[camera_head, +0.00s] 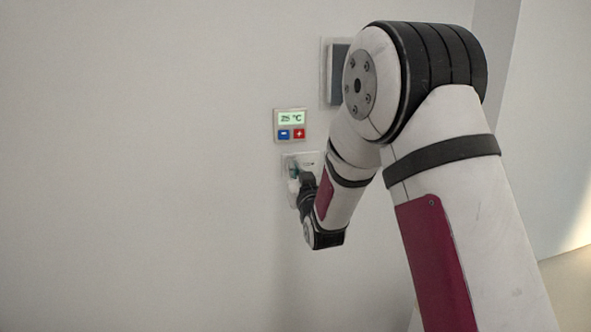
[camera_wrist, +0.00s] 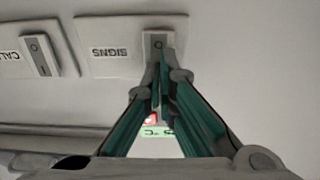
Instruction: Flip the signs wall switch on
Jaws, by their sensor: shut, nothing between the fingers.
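The SIGNS switch plate (camera_wrist: 105,38) is white, with its label upside down in the wrist view. Its grey rocker (camera_wrist: 153,40) shows a round mark; which way it is tipped I cannot tell. My gripper (camera_wrist: 163,72) has its teal fingers closed together, with nothing between them. The tips are right at the rocker and hide part of it; I cannot tell whether they touch. In the head view my gripper (camera_head: 294,173) is at a white wall plate (camera_head: 311,158) just below the thermostat, and covers much of it.
A thermostat (camera_head: 290,119) reading 25 °C, with blue and red buttons, is above the plate. A CALL switch plate (camera_wrist: 12,55) is beside the SIGNS plate in the wrist view. A grey panel (camera_head: 338,75) is partly behind my arm. The wall at left is bare.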

